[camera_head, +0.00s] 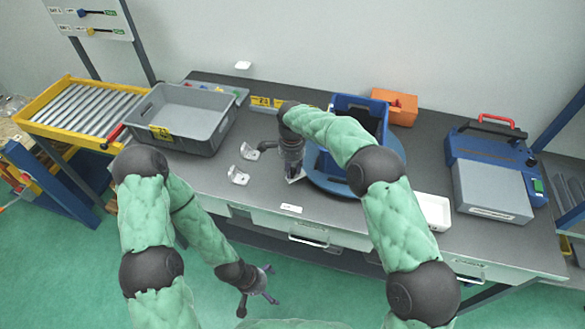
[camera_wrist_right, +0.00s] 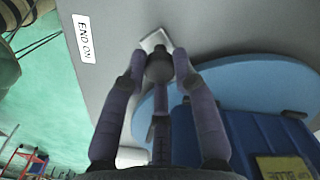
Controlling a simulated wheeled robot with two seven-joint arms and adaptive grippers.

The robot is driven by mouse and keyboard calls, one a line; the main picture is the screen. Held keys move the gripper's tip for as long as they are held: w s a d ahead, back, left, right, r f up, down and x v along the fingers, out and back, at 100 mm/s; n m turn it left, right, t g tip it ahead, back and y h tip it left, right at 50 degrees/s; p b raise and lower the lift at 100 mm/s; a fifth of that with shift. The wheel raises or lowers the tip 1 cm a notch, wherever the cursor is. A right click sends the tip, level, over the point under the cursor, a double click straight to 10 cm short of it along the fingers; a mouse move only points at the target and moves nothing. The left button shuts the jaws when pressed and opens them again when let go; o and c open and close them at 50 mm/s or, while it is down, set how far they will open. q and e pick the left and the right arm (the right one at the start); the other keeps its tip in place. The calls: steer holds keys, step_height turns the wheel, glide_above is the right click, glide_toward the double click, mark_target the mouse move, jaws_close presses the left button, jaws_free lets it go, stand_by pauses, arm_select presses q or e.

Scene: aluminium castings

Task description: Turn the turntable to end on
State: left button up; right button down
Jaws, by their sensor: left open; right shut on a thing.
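The turntable (camera_head: 325,182) is a round blue disc on the grey bench, with a blue crate (camera_head: 342,103) on it. In the right wrist view the turntable (camera_wrist_right: 255,80) shows with the crate (camera_wrist_right: 245,135) on top. My right gripper (camera_head: 293,170) is at the disc's left edge. In the wrist view its fingers are shut on a dark round knob (camera_wrist_right: 158,68), beside a pale metal piece (camera_wrist_right: 155,40). The knob's attachment is hidden. My left gripper (camera_head: 258,287) is open and empty, low before the bench.
A grey bin (camera_head: 205,105) stands left on the bench, near two pale castings (camera_head: 240,176). An orange block (camera_head: 400,105) is behind the disc. A white tray (camera_head: 434,211) and a blue-grey machine (camera_head: 490,170) stand to the right. A roller conveyor (camera_head: 90,107) is far left.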

steer(key=c, duration=1.2)
jaws_free()
steer(key=shift+w+a+r, duration=0.1)
steer(key=shift+w+r, duration=0.05)
steer(key=shift+w, duration=0.05)
steer(key=shift+o, duration=1.1)
steer(key=shift+a, duration=0.1)
step_height(320, 180, up, 12)
